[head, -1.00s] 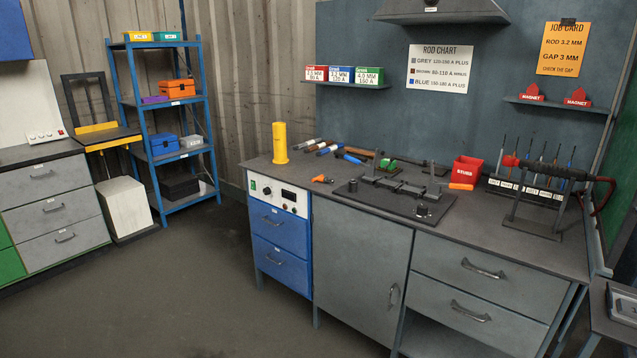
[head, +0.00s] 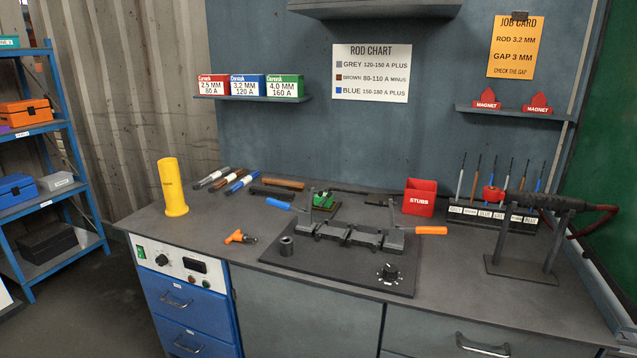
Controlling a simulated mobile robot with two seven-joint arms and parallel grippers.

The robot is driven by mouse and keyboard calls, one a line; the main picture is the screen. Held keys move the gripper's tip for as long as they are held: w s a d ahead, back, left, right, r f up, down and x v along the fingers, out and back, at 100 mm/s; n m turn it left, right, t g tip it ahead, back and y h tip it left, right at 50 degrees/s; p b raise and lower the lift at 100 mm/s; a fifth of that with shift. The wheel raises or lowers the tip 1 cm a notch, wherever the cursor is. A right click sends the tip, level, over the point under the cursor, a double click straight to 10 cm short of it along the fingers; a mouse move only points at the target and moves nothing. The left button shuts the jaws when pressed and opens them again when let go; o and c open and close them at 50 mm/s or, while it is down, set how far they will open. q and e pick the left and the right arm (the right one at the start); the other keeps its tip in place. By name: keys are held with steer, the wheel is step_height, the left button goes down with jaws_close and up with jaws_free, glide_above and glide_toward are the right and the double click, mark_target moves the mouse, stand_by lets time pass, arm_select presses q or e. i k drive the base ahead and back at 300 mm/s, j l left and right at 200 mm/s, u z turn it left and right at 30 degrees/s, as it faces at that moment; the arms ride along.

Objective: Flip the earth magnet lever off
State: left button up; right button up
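A dark fixture plate (head: 340,272) lies on the workbench, with a clamping jig on it. The jig has a blue-handled lever (head: 279,204) at left and an orange-handled lever (head: 431,231) at right. A small green block (head: 323,201) sits behind the jig, partly hidden by it, with a dark cable near it. It may be the earth magnet, but its lever is too small to make out. Two red pieces labelled MAGNET (head: 487,101) (head: 537,104) stand on the right wall shelf. Neither of my grippers is in view.
A red STUBS box (head: 420,197), a rod rack (head: 490,215) and a torch on a stand (head: 520,262) occupy the right. The bench's front-left strip is mostly clear.

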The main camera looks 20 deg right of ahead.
mark_target(329, 194)
steer(key=i+z, duration=0.4)
steer(key=i+j+z, duration=0.2)
steer(key=i+z, duration=0.3)
steer(key=i, duration=0.3)
steer(key=k+j+z, duration=0.25)
steer(key=k+l, duration=0.05)
steer(key=l, duration=0.05)
